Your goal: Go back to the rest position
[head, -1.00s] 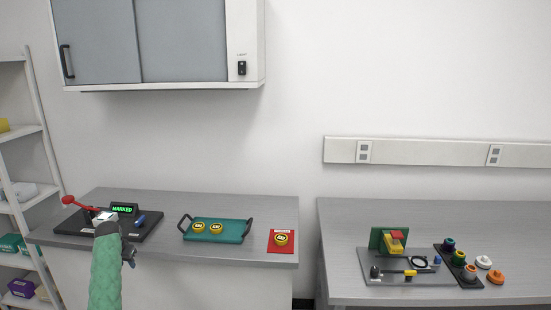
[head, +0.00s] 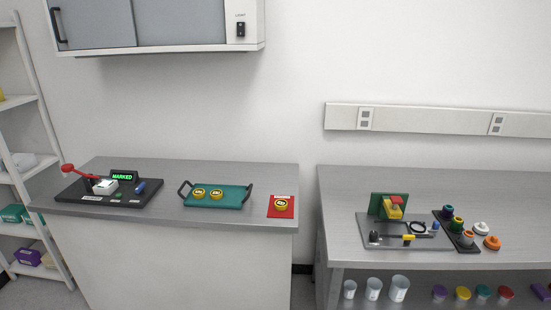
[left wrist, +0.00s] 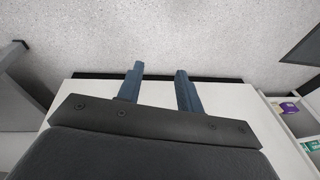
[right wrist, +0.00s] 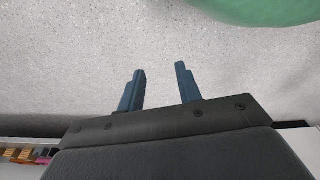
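My left gripper (left wrist: 160,85) shows in the left wrist view with its two blue fingers apart and nothing between them. It hangs over the speckled floor, beside a white cabinet side. My right gripper (right wrist: 160,85) shows in the right wrist view, also with fingers apart and empty, over the floor. Neither gripper nor arm is in the head view. On the left bench, a black marking device (head: 90,195) with a red-knobbed lever stands beside a green "MARKED" display (head: 123,176). A teal tray (head: 232,194) holds two yellow discs (head: 207,194).
A red mat (head: 272,212) carries another yellow disc (head: 281,203). The right bench (head: 460,190) holds an instrument plate (head: 372,222) and a dark rack with several coloured knobs. A gap separates the benches. A shelf unit (head: 22,130) stands at the left, and a wall cabinet (head: 180,30) hangs above.

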